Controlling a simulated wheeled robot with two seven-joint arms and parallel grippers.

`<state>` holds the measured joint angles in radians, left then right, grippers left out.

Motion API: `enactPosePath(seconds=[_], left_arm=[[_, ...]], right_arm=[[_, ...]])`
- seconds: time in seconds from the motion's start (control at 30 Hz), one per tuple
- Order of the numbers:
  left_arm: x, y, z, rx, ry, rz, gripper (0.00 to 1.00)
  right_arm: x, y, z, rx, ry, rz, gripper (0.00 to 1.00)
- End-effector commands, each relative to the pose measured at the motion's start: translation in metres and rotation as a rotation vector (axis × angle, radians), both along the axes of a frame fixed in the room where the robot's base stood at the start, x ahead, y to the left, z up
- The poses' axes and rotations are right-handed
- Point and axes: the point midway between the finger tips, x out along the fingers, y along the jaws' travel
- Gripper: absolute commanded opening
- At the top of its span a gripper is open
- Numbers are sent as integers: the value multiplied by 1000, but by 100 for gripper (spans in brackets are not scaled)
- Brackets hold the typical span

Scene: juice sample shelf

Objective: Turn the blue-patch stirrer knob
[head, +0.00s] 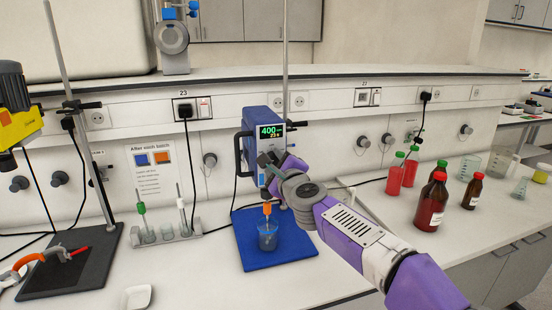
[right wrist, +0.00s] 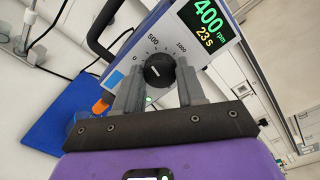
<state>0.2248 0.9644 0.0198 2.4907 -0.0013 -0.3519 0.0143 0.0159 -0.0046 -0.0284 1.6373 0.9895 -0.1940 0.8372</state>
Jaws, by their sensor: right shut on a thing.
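The blue stirrer (head: 262,122) stands over a blue mat with a lit display reading 400 and, in the right wrist view, 400 rpm and 23 s. Its black round knob (right wrist: 159,69) sits on a white panel with a scale marked 0, 500 and 1000. A blue patch (right wrist: 114,79) shows on the panel beside the knob. My right gripper (head: 268,164) reaches the stirrer's front and is shut on the knob, one grey finger on each side. In the head view the gripper hides the knob. My left gripper is not in view.
A beaker (head: 268,235) with an orange-topped piece stands on the blue mat (head: 285,255) below the stirrer. A tube rack (head: 168,237) stands left. Red and brown bottles (head: 432,203) stand right of my right arm. A yellow stirrer (head: 18,108) is at far left.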

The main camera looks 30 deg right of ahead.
Motion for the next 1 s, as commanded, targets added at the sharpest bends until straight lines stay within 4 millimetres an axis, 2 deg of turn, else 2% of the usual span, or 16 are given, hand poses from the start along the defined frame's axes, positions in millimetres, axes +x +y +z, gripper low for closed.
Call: enactPosePath(seconds=[0.6, 1.0], left_arm=[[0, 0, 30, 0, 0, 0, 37], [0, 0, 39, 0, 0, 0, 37]], right_arm=[[0, 1, 0, -536, 130, 1, 9], [0, 1, -2, -719, 174, 1, 9]])
